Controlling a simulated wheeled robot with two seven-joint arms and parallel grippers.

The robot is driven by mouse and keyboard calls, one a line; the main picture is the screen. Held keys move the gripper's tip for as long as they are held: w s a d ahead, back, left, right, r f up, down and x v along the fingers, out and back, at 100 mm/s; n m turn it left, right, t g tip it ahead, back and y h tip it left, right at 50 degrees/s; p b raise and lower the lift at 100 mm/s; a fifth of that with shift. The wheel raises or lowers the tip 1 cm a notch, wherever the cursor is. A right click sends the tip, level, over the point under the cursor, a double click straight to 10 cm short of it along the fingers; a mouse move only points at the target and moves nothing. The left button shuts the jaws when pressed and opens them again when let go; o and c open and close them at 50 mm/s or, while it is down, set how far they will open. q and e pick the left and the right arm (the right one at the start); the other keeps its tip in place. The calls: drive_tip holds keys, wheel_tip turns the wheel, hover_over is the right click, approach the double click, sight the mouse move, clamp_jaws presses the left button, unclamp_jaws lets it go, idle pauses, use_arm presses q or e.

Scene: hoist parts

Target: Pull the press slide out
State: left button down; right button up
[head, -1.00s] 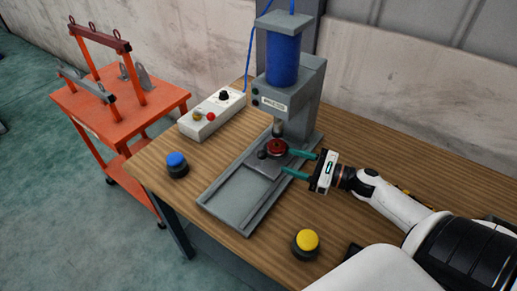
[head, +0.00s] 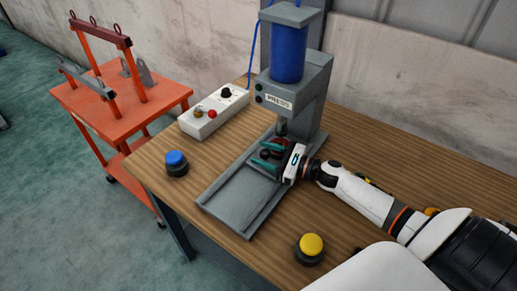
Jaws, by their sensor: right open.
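The grey press (head: 298,88) with a blue cylinder stands on the wooden table. Its slide (head: 251,175) sits on the grey rail base (head: 232,207), pushed back under the press ram. A dark knob (head: 265,154) stands at the slide's front. A red part (head: 281,144) on the slide is partly hidden by my right gripper. My right gripper (head: 266,158) is open, its two green fingers reaching in from the right on either side of the knob. Whether the fingers touch it I cannot tell. My left gripper is not in view.
A blue button (head: 176,164) is on the left of the table and a yellow button (head: 310,248) at the front. A white control box (head: 213,112) lies left of the press. An orange cart (head: 122,103) stands beyond the table. The front of the rail base is clear.

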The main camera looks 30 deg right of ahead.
drive_tip(key=shift+x, duration=1.05)
clamp_jaws()
drive_tip(key=s+a, duration=0.1)
drive_tip(key=a, duration=0.1)
drive_tip(key=s+a, duration=0.1)
drive_tip(key=a, duration=0.2)
drive_tip(key=s+a, duration=0.1)
drive_tip(key=a, duration=0.2)
drive_tip(key=shift+s+a+p, duration=0.15)
drive_tip(key=shift+s+p, duration=0.1)
drive_tip(key=shift+p, duration=0.05)
unclamp_jaws()
